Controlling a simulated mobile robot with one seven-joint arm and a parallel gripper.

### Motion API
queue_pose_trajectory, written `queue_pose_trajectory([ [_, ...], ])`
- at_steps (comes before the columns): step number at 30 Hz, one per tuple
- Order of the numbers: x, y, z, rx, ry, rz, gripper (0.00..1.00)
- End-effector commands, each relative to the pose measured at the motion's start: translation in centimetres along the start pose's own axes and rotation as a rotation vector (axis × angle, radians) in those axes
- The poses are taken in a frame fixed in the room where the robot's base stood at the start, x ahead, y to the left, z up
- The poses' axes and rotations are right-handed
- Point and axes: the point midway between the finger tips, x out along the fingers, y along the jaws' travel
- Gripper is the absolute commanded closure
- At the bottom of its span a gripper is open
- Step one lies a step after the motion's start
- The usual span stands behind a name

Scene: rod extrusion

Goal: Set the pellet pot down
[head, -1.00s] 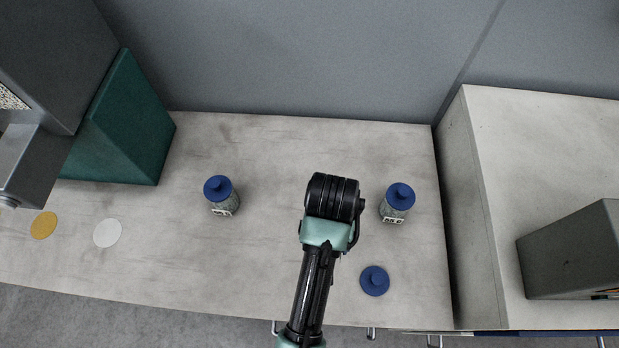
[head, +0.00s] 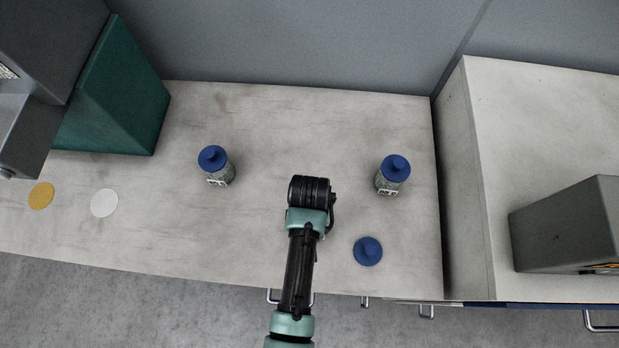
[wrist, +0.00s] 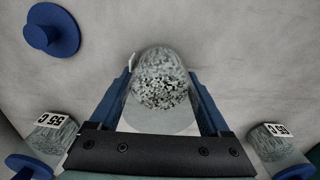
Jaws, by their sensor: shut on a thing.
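In the wrist view my gripper (wrist: 163,80) is shut on the pellet pot (wrist: 160,82), a clear pot with grey-and-white speckled pellets inside. Its blue fingers lie on either side of the pot. No lid shows on it. A loose blue lid (head: 368,251) lies on the bench, right of my arm in the head view; it also shows at the wrist view's upper left (wrist: 47,30). In the head view my wrist (head: 310,192) hides the fingers and pot. Whether the pot's base touches the bench (head: 260,240) I cannot tell.
Two blue-lidded jars with labels stand left (head: 216,167) and right (head: 392,175) of my gripper. A yellow disc (head: 41,195) and a white disc (head: 104,203) lie at the left, near a green block (head: 120,110). A grey box (head: 565,228) sits on the right-hand unit.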

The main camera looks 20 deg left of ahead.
Motion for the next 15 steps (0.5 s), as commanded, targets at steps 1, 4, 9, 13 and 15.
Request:
queue_pose_trajectory([
  [1, -0.04, 0.01, -0.11, 0.000, 0.003, 0.000, 1.00],
  [4, -0.07, 0.01, -0.12, 0.000, 0.003, 0.000, 1.00],
  [9, 0.18, 0.01, -0.10, 0.000, 0.002, 0.000, 1.00],
  [13, 0.30, 0.01, -0.02, 0.000, 0.000, 0.000, 0.05],
  [15, 0.30, 0.01, -0.01, 0.000, 0.000, 0.000, 0.00],
])
